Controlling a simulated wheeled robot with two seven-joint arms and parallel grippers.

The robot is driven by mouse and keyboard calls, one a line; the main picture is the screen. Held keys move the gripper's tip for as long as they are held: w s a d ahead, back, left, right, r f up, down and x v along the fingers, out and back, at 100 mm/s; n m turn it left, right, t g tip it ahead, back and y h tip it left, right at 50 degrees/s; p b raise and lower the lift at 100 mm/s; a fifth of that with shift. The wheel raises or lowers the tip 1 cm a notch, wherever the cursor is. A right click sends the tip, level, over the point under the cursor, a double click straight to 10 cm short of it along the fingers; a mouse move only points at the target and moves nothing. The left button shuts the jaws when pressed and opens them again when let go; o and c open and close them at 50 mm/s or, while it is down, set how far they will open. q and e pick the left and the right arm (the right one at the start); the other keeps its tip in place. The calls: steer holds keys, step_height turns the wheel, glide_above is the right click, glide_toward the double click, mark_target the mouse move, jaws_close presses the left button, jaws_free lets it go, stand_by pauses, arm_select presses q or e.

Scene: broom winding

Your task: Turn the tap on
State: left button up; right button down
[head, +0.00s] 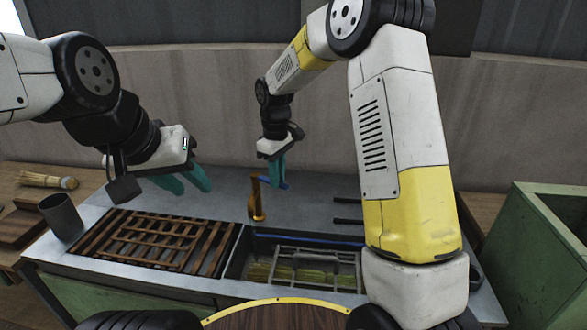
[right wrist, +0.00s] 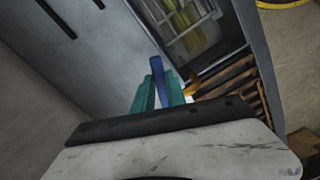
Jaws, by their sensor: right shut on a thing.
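The tap (head: 256,199) is a brass-coloured upright pipe behind the sink, with a blue lever handle (head: 272,182) at its top. My right gripper (head: 280,174) reaches down at the tap, and its teal fingers are shut on the blue handle. In the right wrist view the handle (right wrist: 157,72) sticks out between the two teal fingers (right wrist: 160,92), and part of the brass tap (right wrist: 205,88) shows beside them. My left gripper (head: 188,180) hangs at the left above the counter, away from the tap. Its two teal fingers are apart and nothing shows between them.
A wooden slatted rack (head: 155,243) lies left of the sink. The sink basin (head: 238,262) holds a wire rack (head: 318,268) over yellow-green straw. A grey cup (head: 61,216) and a straw brush (head: 48,181) are at the left. A green crate (head: 535,240) stands at the right.

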steer(key=s+a+m, duration=0.3)
steer(key=a+m, duration=0.3)
steer(key=m, duration=0.4)
steer(key=shift+s+a, duration=0.1)
stand_by(0.4)
steer(key=c, duration=1.4)
jaws_free()
steer(key=shift+o, duration=0.2)
step_height(320, 180, up, 8)
